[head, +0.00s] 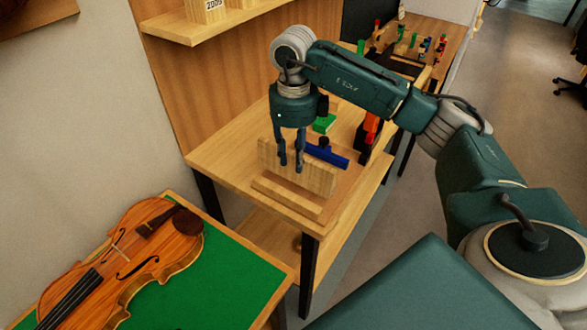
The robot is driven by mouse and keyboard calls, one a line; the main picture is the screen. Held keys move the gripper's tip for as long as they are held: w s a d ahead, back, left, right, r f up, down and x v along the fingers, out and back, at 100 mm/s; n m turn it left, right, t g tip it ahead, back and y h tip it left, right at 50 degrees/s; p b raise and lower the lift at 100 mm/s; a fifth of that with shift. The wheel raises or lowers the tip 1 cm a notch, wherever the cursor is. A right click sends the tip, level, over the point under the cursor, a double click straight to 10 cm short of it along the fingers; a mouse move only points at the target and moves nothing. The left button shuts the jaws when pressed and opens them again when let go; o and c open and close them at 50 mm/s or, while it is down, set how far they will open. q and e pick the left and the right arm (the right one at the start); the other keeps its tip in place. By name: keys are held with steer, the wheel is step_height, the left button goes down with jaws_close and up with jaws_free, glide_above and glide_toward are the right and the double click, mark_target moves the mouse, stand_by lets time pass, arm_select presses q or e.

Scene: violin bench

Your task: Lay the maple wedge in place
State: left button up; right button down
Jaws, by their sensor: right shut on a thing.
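The maple wedge (318,178), a pale striped wooden piece, stands on its long edge at the small wooden bench in the head view. My right gripper (291,168) points down from above and is shut on it near its middle. The fingers cover part of its face. A low, flat wooden strip (286,198) lies on the bench just in front of the wedge. I cannot tell whether the wedge touches the bench top or hangs slightly above it. My left gripper is out of view.
A blue tool (328,154), a green block (324,123) and an orange-and-black tool (369,132) are behind the wedge. A violin (150,245) lies on a green-topped table (235,275) at front left. The bench's left part (228,150) is clear. A wooden shelf (215,27) juts out above.

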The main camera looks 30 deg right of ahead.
mark_target(294, 172)
steer(key=shift+f, duration=0.75)
step_height(294, 172, down, 3)
steer(key=shift+f+p, duration=0.2)
steer(key=shift+p, duration=0.3)
steer(key=shift+f, duration=0.4)
steer(key=c, duration=1.4)
jaws_free()
steer(key=shift+r, duration=0.1)
